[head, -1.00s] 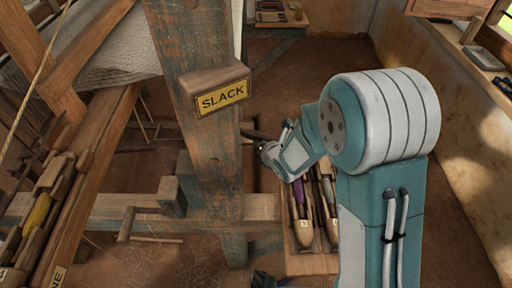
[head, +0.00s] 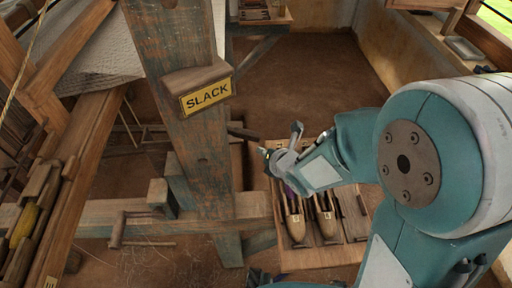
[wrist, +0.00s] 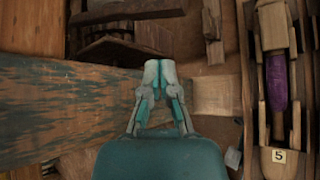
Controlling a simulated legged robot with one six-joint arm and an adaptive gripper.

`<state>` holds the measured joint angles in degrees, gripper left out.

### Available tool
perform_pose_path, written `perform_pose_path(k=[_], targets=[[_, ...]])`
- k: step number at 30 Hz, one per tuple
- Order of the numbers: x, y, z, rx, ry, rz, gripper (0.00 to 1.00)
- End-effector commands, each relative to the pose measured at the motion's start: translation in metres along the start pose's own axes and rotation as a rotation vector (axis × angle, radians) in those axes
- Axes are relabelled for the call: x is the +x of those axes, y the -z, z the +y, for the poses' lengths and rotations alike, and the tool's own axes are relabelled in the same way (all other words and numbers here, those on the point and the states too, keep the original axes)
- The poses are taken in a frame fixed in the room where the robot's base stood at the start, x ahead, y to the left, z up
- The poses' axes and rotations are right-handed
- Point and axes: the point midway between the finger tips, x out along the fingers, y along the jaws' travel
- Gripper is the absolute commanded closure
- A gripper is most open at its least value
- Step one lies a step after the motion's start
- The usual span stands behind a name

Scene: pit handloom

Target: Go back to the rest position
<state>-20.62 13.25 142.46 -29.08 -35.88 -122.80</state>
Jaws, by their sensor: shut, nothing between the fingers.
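My gripper (wrist: 159,82) points down in the wrist view, with its two fingertips together and nothing between them. In the head view my gripper (head: 268,155) is at the end of my arm, right of the loom post (head: 190,120) and above the left end of a shuttle tray (head: 352,252). Its fingertips are small and hard to make out there. A shuttle with purple thread, marked 5 (wrist: 278,156), lies to the right of my gripper in the wrist view and is apart from it.
The post carries a block labelled SLACK (head: 206,93). A wooden beam (head: 110,215) crosses low at the left. White cloth (head: 85,50) hangs on the loom. A small table (head: 262,14) stands at the back. The brown floor (head: 310,85) behind the tray is clear.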

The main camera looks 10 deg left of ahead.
Motion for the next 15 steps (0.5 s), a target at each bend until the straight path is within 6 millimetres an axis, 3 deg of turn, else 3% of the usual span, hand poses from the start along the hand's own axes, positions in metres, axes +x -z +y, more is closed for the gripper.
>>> perform_pose_path(k=[11,15], targets=[[-0.010,0.000,0.000,0.003,0.002,0.000,1.00],[-0.017,-0.010,-0.004,0.077,0.036,-0.019,1.00]])
